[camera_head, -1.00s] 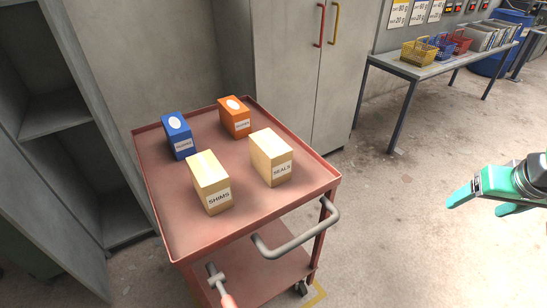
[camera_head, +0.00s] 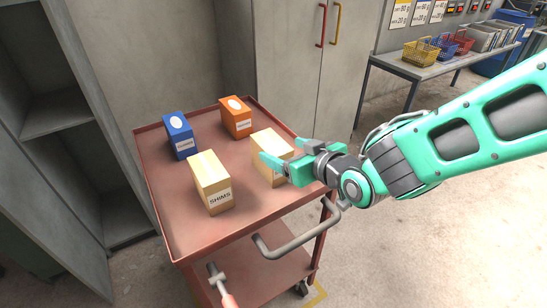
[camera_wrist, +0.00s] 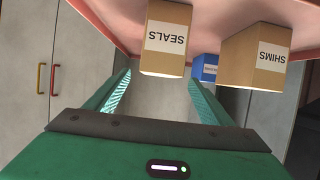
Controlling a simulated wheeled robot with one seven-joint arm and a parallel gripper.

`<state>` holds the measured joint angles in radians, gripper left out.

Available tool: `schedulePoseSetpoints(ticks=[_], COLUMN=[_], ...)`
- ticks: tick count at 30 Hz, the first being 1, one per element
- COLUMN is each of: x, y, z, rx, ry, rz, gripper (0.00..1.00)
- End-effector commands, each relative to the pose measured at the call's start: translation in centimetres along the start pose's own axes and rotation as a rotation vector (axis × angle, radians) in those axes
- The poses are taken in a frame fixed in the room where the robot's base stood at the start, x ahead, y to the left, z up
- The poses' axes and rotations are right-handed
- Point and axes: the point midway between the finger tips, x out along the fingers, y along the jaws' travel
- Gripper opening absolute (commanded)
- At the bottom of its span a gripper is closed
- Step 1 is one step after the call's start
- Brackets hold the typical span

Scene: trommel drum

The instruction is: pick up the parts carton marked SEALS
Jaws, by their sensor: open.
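The tan carton marked SEALS (camera_head: 266,139) stands upright at the right of the red cart top. My gripper partly covers it in the head view, label included. In the wrist view the SEALS carton (camera_wrist: 180,14) appears upside down, its label readable, ahead of and between the finger lines. My gripper (camera_head: 282,152) is open and empty at the carton's right front side. The wrist view shows its two fingers (camera_wrist: 161,82) spread apart with nothing held. Whether a finger touches the carton I cannot tell.
A tan SHIMS carton (camera_head: 210,185) stands left of SEALS. A blue carton (camera_head: 179,135) and an orange carton (camera_head: 235,117) stand behind. The red cart (camera_head: 178,235) has a raised rim and a grey handle (camera_head: 295,241). Cabinets stand behind; a bench (camera_head: 400,66) holds baskets.

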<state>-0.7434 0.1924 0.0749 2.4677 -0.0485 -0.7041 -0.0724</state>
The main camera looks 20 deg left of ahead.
Motion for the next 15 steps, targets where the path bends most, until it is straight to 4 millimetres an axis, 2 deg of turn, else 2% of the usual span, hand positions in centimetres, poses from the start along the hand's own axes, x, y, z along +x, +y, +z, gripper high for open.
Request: schedulePoseSetpoints(ticks=[3, 11, 15], x=[1.5, 3.0, 5.0], y=[0.0, 0.0, 0.1], z=[0.1, 0.0, -0.3], rx=[0.0, 0.0, 0.001], ry=[-0.002, -0.001, -0.001], rz=[0.0, 0.0, 0.001], gripper=[0.75, 0.75, 0.75])
